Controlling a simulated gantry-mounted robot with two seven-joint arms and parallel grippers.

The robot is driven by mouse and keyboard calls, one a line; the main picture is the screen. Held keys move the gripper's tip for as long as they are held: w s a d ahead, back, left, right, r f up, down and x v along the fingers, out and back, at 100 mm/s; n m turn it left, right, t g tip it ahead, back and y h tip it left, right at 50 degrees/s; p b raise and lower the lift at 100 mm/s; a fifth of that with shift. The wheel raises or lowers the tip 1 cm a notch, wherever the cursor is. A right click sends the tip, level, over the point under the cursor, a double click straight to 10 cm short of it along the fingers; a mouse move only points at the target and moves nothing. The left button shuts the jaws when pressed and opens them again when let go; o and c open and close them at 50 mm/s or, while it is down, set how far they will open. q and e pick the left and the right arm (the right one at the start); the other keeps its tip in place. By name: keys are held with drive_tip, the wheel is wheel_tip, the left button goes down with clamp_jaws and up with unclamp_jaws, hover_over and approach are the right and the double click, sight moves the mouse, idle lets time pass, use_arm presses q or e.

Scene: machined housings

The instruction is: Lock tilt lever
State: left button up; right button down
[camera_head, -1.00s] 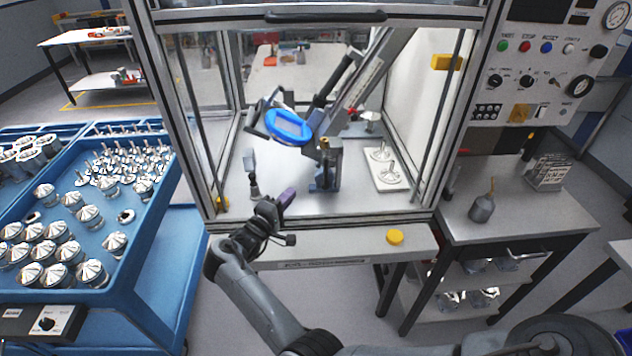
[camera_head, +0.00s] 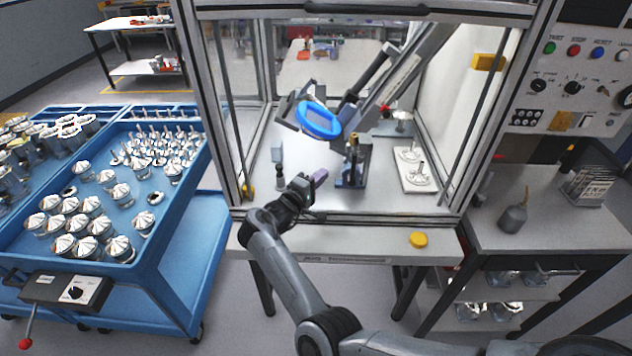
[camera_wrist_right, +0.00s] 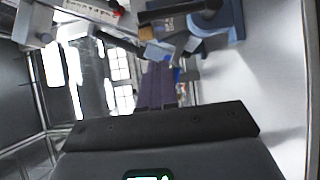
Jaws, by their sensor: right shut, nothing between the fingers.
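My right gripper (camera_head: 319,177), with purple fingers, is shut and empty just inside the front opening of the machine enclosure. Its fingers (camera_wrist_right: 158,85) also show in the right wrist view. Beyond it stands a tilted fixture with a bright blue ring (camera_head: 318,121), beside a blue-grey bracket (camera_head: 353,162). The gripper is in front of and left of the bracket, apart from it. A lever with a red knob (camera_head: 27,340) hangs at the front corner of the blue cart. I cannot tell which part is the tilt lever. My left gripper is not in view.
A white plate with metal parts (camera_head: 418,181) lies right of the fixture. A small grey post (camera_head: 279,170) stands left of it. The enclosure's frame (camera_head: 212,110) bounds the opening. A yellow button (camera_head: 418,240) sits on the front ledge. The blue cart (camera_head: 150,215) carries several metal housings.

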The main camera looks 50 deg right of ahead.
sight(353, 167)
drive_tip(key=s+d, duration=0.2)
drive_tip(key=d, duration=0.6)
drive_tip(key=shift+d+p, duration=0.3)
drive_tip(key=shift+p, duration=0.1)
